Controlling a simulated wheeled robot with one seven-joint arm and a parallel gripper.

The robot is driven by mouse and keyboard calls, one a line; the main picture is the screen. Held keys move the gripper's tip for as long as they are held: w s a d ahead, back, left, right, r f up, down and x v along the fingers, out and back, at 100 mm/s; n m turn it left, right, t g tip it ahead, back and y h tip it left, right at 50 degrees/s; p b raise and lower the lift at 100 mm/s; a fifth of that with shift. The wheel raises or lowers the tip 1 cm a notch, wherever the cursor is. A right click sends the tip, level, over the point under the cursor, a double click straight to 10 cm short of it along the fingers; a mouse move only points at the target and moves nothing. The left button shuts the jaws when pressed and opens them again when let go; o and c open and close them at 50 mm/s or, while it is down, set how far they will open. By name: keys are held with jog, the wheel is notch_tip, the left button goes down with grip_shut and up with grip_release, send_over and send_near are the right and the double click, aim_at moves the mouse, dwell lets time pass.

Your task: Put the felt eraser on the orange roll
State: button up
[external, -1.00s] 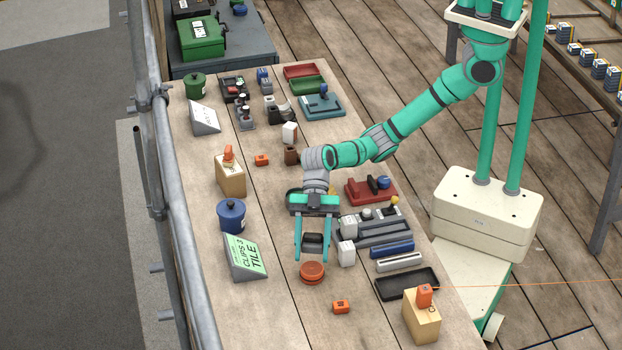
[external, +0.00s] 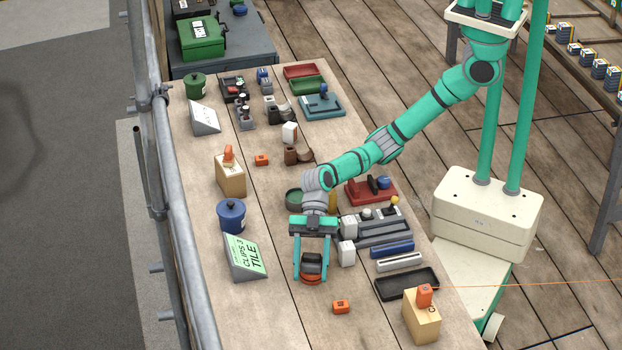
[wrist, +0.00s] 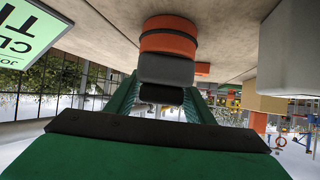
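The felt eraser, a small dark block with a grey part, is between my gripper's fingers (external: 311,275). It sits directly above the orange roll (external: 312,279), low over the table, and appears to touch its top. In the wrist view the grey part of the eraser (wrist: 166,70) is up against the orange roll (wrist: 169,37), with no clear gap between them. The fingers (wrist: 163,88) reach to both sides of the eraser and look shut on it.
A white block (external: 347,253) stands close to the right of my gripper. A green sign (external: 245,256) and a blue pot (external: 231,216) are to the left. A small orange block (external: 341,307) lies in front. A black tray (external: 407,284) is at the right.

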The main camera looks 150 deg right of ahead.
aim_at(311, 255)
jog(key=o, duration=0.3)
jog(key=shift+r, duration=0.15)
jog(key=shift+s+d+r, duration=0.15)
jog(key=shift+s+r, duration=0.1)
jog(key=shift+s, duration=0.05)
jog(key=v, duration=0.2)
jog(key=shift+s+d+r, duration=0.1)
jog(key=shift+s+r, duration=0.05)
jog(key=shift+s, duration=0.05)
notch_tip(311, 255, up, 7)
jog(key=shift+w+f, duration=0.1)
jog(key=shift+w, duration=0.05)
